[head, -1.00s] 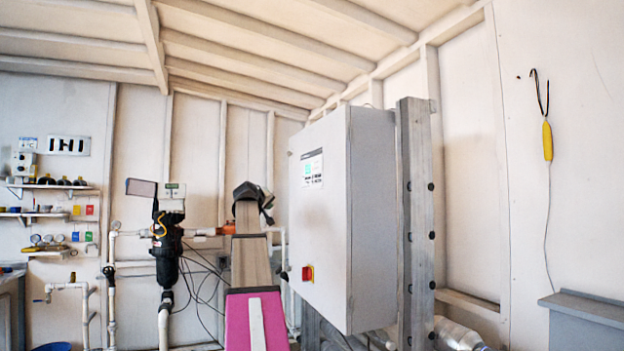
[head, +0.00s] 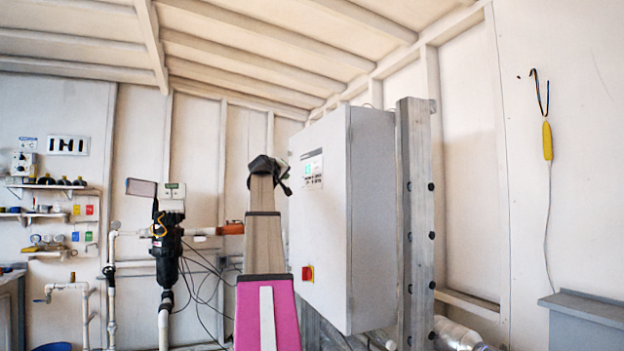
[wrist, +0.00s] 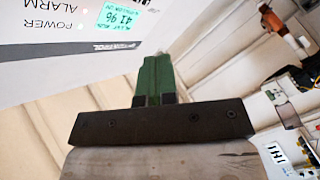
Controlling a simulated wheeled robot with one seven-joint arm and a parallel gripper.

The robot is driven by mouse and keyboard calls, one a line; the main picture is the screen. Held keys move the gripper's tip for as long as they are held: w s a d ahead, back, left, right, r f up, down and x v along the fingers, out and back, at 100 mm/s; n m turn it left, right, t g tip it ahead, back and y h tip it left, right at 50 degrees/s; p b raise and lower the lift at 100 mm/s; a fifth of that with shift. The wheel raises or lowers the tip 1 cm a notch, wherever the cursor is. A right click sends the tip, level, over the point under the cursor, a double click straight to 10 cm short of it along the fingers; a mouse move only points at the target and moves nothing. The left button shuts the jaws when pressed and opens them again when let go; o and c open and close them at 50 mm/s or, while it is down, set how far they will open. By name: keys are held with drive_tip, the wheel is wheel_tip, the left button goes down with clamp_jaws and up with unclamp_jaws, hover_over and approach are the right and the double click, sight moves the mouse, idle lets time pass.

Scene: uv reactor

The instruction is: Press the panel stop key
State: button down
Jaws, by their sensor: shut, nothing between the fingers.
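A grey control cabinet (head: 372,220) stands at the centre right in the head view. Its front carries a small white panel (head: 312,168) with a green display and small dark keys. In the wrist view the panel (wrist: 60,32) is upside down at the upper left, with its lit display (wrist: 120,14) and the words POWER and ALARM. The stop key cannot be made out. My gripper (wrist: 154,62) shows green fingers, closed together and empty, beside the panel's edge. In the head view my gripper (head: 284,177) is small and dark, just left of the panel, apparently apart from it.
A red and yellow switch (head: 308,273) sits low on the cabinet front. A metal post (head: 414,220) stands right of the cabinet. A black filter unit (head: 167,245) with pipes and cables stands to the left. Shelves (head: 45,187) with small items hang at the far left.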

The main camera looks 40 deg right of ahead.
drive_tip(key=s+d, duration=0.2)
drive_tip(key=d, duration=0.5)
drive_tip(key=shift+s+d, duration=0.15)
drive_tip(key=shift+d, duration=0.15)
idle(1.9)
drive_tip(key=shift+s+d, duration=0.1)
drive_tip(key=shift+d, duration=0.15)
drive_tip(key=shift+d, duration=0.25)
idle(0.6)
drive_tip(key=shift+a, duration=0.65)
drive_tip(key=a, duration=0.1)
drive_tip(key=w+a, duration=0.1)
drive_tip(key=a, duration=0.2)
drive_tip(key=shift+w+a, duration=0.35)
drive_tip(key=shift+a, duration=0.05)
